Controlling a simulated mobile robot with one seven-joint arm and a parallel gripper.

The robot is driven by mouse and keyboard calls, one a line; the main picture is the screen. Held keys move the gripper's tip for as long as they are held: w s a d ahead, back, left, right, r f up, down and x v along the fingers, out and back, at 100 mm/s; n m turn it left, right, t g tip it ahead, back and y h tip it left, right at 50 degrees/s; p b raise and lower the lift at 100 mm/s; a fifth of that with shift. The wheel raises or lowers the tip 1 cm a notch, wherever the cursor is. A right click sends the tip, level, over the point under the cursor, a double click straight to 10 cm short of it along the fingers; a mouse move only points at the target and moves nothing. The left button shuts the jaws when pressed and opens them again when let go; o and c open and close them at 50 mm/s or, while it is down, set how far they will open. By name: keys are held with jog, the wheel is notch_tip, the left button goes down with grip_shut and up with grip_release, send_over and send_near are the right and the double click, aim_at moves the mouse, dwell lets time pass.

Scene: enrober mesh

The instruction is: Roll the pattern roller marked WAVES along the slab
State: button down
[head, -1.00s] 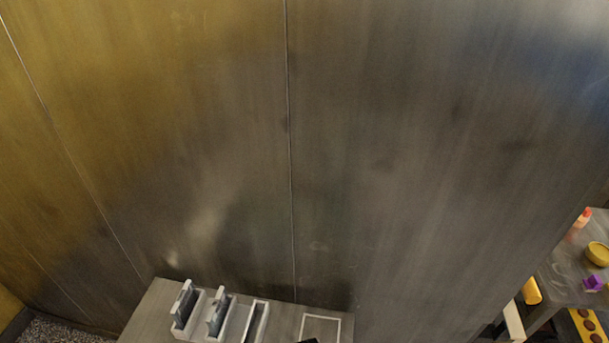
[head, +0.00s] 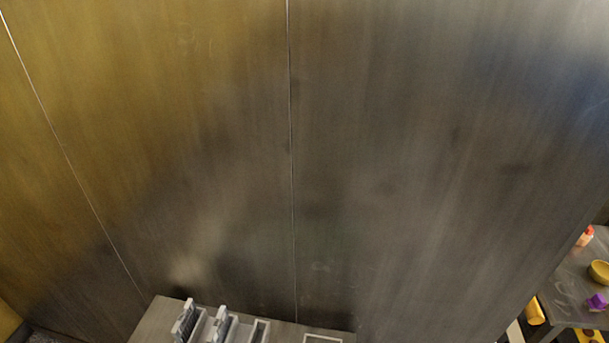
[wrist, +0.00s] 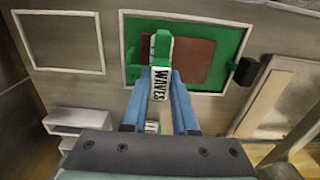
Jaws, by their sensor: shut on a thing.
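In the wrist view my gripper (wrist: 160,98) has its two blue fingers shut on the green and white pattern roller (wrist: 162,46), whose white label reads WAVES. Past the roller lies a brown slab (wrist: 197,61) on a green board (wrist: 231,42). The roller overlaps the slab in this view; I cannot tell whether it touches it. The head view shows neither the gripper, the roller nor the slab.
In the head view a grey table (head: 157,318) carries slotted holders (head: 220,326) and a white outlined square (head: 323,338). A side table (head: 567,281) at right holds a yellow bowl (head: 600,272) and a purple item (head: 597,302). A black block (wrist: 246,71) sits beside the green board.

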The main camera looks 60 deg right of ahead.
jog(key=shift+s+a+p, duration=0.35)
jog(key=shift+a+p, duration=0.4)
jog(key=shift+a, duration=0.05)
jog(key=shift+s+a+p, duration=0.35)
jog(key=shift+a+p, duration=0.45)
jog(key=shift+a, duration=0.05)
jog(key=shift+s+a+p, duration=0.35)
jog(key=shift+a+p, duration=0.4)
jog(key=shift+a, duration=0.05)
dwell(1.0)
jog(key=shift+s+a, duration=0.25)
jog(key=shift+a, duration=0.35)
jog(key=shift+s+a, duration=0.2)
jog(key=shift+a, duration=0.4)
dwell(0.4)
jog(key=shift+r, duration=0.1)
notch_tip(320, 180, up, 7)
dwell(1.2)
dwell(0.6)
jog(key=c, duration=1.3)
grip_release()
jog(key=shift+c, duration=0.2)
grip_shut()
